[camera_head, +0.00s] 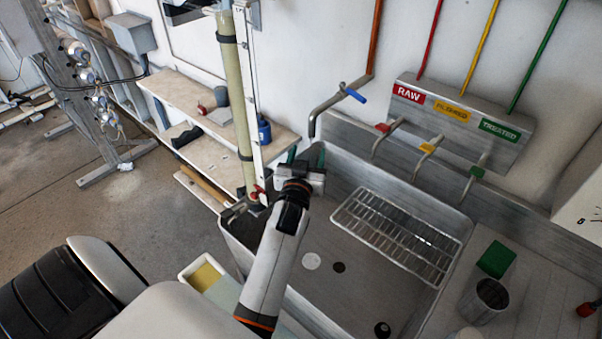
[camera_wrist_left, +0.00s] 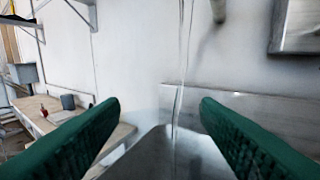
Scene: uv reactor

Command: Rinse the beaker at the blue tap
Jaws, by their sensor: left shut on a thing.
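My left gripper (camera_head: 306,160) is at the back left of the steel sink (camera_head: 330,215), just below the spout of the blue-handled tap (camera_head: 350,94). Its green fingers stand wide apart around a clear, barely visible thing, which I take to be the glass beaker (camera_wrist_left: 160,122). Its outline, tilt and contents cannot be made out. In the left wrist view a thin clear stream of water (camera_wrist_left: 179,85) falls between the fingers. My right gripper is not in view.
A wire rack (camera_head: 398,236) spans the sink's right part. Red, yellow and green taps (camera_head: 427,148) line the back wall. A green sponge (camera_head: 496,259) and grey cup (camera_head: 484,300) stand on the right counter. A pale vertical tube (camera_head: 236,100) rises left of the sink.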

